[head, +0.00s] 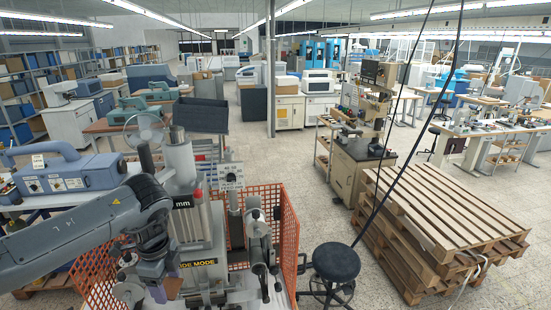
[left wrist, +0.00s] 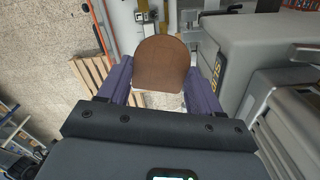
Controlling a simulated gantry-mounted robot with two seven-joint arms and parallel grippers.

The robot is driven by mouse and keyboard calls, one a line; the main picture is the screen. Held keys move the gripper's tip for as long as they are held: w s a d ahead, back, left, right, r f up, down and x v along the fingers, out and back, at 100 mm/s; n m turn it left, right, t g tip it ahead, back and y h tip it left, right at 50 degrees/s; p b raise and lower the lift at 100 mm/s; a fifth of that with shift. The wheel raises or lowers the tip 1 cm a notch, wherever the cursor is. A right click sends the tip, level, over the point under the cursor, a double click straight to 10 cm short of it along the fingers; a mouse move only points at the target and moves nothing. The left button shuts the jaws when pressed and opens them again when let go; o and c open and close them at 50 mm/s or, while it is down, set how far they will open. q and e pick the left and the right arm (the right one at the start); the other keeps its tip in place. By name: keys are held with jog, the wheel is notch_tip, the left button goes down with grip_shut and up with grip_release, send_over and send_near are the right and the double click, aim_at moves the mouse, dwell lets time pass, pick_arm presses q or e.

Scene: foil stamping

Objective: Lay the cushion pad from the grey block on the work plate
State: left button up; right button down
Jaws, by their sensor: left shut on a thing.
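A brown pad with a rounded end, which looks like the cushion pad (left wrist: 160,62), is between the two purple fingers of my left gripper (left wrist: 159,84) in the left wrist view. The fingers are shut on its sides. In the head view my left gripper (head: 165,290) is low beside the front of the grey stamping machine (head: 192,222), and a sliver of the brown pad (head: 173,288) shows there. I cannot make out the work plate or the grey block for certain. My right gripper is not in view.
The grey machine body (left wrist: 262,45) stands close on the right in the left wrist view. An orange mesh guard (head: 289,222) surrounds the machine. A black stool (head: 336,262) and stacked wooden pallets (head: 440,215) stand to the right, with floor between.

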pick_arm(q)
jog(key=s+d+r+n, duration=0.2)
jog(key=d+r, duration=0.6)
jog(key=r, duration=0.3)
jog(key=s+f+n, duration=0.4)
jog(key=s+n, duration=0.7)
jog(key=n, duration=0.1)
jog(key=shift+s+f+n, duration=0.25)
jog(key=shift+f+n, duration=0.1)
jog(key=shift+n, duration=0.05)
jog(key=shift+w, duration=0.1)
